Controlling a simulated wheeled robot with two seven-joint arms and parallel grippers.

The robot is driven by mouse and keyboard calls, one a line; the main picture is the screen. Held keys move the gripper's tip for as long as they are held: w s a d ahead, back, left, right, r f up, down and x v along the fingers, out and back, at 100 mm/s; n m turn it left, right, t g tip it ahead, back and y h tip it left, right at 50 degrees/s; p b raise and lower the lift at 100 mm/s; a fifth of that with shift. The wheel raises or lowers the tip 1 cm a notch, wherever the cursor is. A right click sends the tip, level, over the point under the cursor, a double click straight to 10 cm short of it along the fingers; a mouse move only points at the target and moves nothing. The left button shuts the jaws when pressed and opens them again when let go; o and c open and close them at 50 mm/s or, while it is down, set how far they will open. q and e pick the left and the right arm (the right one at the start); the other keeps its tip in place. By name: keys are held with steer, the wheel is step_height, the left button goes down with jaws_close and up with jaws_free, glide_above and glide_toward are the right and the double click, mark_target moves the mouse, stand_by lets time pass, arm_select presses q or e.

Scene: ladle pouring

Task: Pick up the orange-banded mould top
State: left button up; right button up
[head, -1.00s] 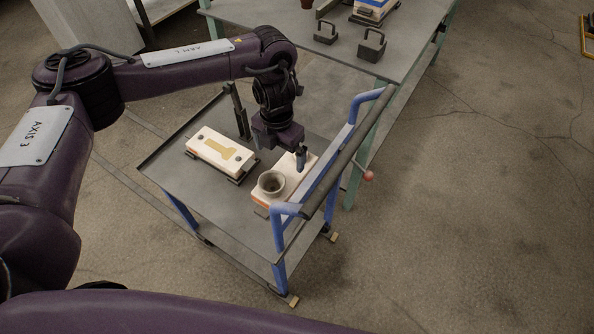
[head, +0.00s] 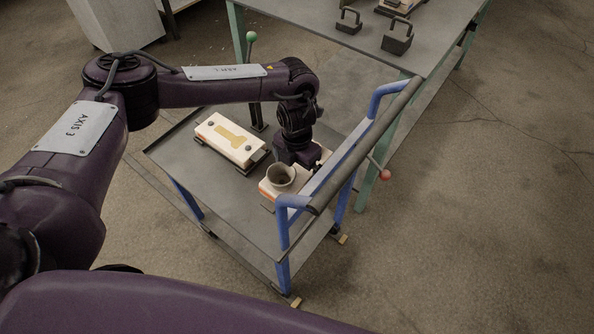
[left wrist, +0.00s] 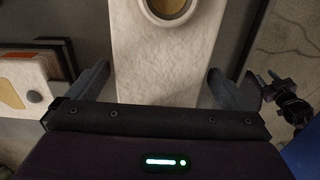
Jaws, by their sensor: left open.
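The orange-banded mould top (head: 268,189) is a white block with a round cup on it, at the right side of the cart's top; an orange strip shows on its near side. My left gripper (head: 296,153) is low over its far end, with the fingertips hidden in the head view. In the left wrist view the gripper (left wrist: 158,90) is open, one finger on each side of the white block (left wrist: 158,50), and seems not to press on it. The cup's rim shows at that view's top edge. My right gripper is not in view.
A mould half with a yellow cavity (head: 236,140) lies to the left on the cart (head: 190,162). The cart's blue handle rail (head: 335,170) runs close along the right of the mould top. A workbench (head: 440,45) with dark weights stands behind.

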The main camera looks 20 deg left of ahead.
mark_target(297, 167)
arm_select(q)
steer(key=shift+f, duration=0.75)
steer(key=c, duration=1.6)
steer(key=shift+w+r, duration=0.1)
steer(key=shift+w, duration=0.05)
steer(key=shift+c, duration=0.4)
steer(key=shift+r, duration=0.1)
